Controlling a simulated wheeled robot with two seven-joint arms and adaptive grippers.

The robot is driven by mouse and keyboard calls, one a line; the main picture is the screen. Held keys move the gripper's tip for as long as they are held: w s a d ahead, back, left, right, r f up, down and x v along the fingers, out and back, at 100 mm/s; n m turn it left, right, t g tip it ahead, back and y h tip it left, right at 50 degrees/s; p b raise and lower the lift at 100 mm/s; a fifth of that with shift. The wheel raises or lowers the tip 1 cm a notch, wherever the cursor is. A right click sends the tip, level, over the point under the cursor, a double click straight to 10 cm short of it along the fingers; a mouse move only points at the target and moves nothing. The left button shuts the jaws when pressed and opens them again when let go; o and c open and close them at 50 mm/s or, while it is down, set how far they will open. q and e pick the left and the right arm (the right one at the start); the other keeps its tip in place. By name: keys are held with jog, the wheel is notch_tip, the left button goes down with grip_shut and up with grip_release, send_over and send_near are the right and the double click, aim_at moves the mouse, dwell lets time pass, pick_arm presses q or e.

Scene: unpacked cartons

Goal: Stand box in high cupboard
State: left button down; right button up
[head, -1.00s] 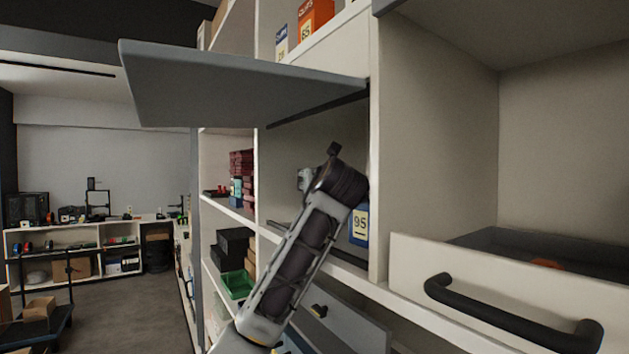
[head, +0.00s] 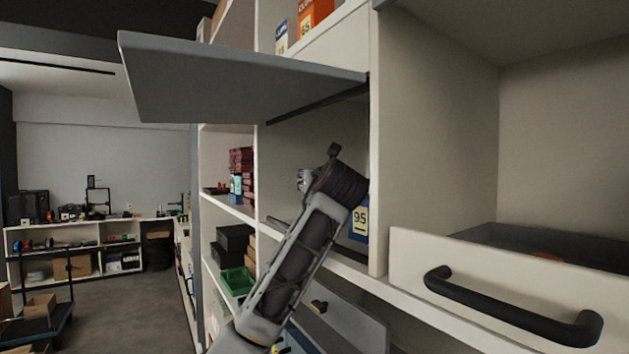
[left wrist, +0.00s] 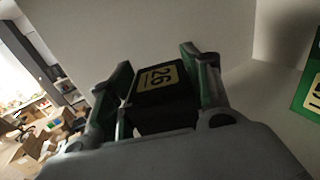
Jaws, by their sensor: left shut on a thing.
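A black box with a yellow label reading 26 (left wrist: 160,98) is between the two fingers of my left gripper (left wrist: 158,82) in the left wrist view, and the gripper is shut on it. The box's lower part is hidden by the gripper body. In the head view my left arm reaches up into the open cupboard (head: 290,140), under its raised grey flap door (head: 230,85). The wrist hides most of the gripper there, and the box cannot be made out. My right gripper is in neither view.
A blue box marked 95 (head: 359,225) stands in the cupboard just right of my wrist. A green box (left wrist: 308,92) shows at the right edge of the left wrist view. An open drawer with a black handle (head: 510,308) juts out at the lower right.

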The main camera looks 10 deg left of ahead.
pick_arm(q)
jog(key=c, duration=0.6)
grip_release()
jog(key=shift+r, duration=5)
